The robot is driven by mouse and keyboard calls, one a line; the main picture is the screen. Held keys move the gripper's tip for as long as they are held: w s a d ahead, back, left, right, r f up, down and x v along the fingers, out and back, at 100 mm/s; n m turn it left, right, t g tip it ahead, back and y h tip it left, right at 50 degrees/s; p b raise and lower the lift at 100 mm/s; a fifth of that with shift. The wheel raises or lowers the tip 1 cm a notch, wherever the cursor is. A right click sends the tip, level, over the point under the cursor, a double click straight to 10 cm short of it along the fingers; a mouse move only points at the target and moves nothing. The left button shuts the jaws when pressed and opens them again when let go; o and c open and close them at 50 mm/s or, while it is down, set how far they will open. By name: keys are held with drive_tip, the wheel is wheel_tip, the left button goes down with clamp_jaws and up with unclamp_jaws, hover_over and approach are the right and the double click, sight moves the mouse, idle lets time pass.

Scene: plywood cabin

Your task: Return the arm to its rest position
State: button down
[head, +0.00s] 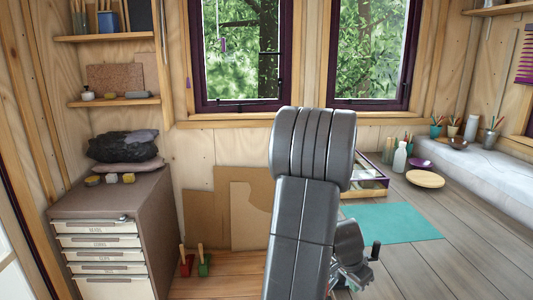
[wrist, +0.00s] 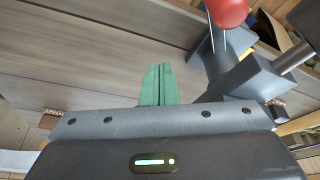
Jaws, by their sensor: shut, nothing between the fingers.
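My arm stands in the middle of the head view, with its grey links bent over at the top in front of the window wall. The lower part of the arm shows at the right of the upright link, partly hidden by it. In the wrist view, the two green fingers of my gripper (wrist: 158,86) lie together with no gap and nothing between them. I cannot make out the fingertips in the head view.
A drawer cabinet (head: 115,228) stands at left, dark folded bags (head: 123,147) on top. Brown panels (head: 248,208) lean on the wall behind my arm.

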drive_tip(key=shift+d+r+n+p, duration=0.2)
drive_tip(key=shift+d+n+p, duration=0.4)
drive_tip(key=shift+p, duration=0.95)
drive_tip(key=shift+w+a+r+b, duration=0.1)
drive_tip(key=shift+a+r+b, duration=0.1)
drive_tip(key=shift+r+b, duration=0.15)
drive_tip(key=shift+v, duration=0.8)
drive_tip(key=shift+a, duration=0.1)
